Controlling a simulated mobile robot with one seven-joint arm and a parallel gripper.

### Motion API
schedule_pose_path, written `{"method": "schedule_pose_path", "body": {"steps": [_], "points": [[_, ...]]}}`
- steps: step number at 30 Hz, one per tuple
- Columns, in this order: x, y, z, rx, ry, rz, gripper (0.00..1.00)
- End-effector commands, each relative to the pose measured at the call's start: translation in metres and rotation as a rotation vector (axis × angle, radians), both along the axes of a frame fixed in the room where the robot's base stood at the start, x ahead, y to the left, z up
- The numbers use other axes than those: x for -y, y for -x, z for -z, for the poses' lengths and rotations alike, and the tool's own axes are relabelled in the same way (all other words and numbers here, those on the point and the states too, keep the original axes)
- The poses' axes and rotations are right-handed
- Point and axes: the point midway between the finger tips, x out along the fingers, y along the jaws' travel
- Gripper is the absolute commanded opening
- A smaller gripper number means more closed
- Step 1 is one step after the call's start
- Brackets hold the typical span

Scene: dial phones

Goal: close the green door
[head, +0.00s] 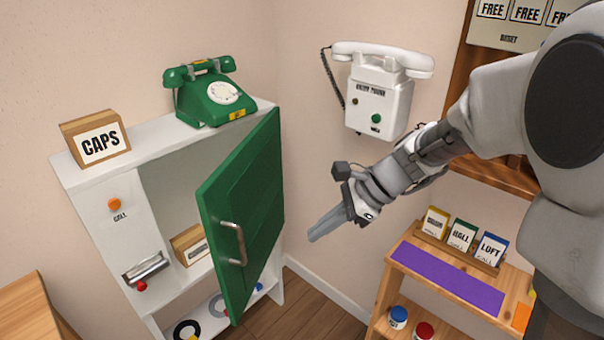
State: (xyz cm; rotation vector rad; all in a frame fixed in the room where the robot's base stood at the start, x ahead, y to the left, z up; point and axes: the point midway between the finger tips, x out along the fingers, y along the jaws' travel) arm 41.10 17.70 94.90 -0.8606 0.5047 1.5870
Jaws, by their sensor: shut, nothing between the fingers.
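The green door (250,210) stands open, swung out from the white cabinet (105,190), with its far edge along the cabinet's right side. A metal bar handle (234,244) sits on its visible face, toward the near edge. My gripper (314,236) is shut and empty, to the right of the door and apart from it in the picture. Its fingers point down and to the left. The door hides part of the cabinet's inside.
A green dial phone (212,92) and a CAPS box (96,139) stand on the cabinet. A white phone (378,95) hangs on the wall. A wooden shelf unit (515,285) with a purple strip and cards stands at right. Floor (318,318) shows between cabinet and shelf unit.

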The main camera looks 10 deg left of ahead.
Motion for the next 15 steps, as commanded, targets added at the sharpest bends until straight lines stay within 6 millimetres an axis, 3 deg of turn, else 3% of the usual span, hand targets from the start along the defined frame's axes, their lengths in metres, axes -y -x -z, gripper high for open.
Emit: {"method": "schedule_pose_path", "body": {"steps": [1, 3, 15], "points": [[-0.007, -0.007, 0.024, -0.048, -0.019, 0.036, 0.00], [-0.013, -0.014, 0.037, -0.095, -0.041, 0.080, 0.00], [-0.040, -0.020, 0.070, -0.158, -0.066, 0.132, 0.00]]}}
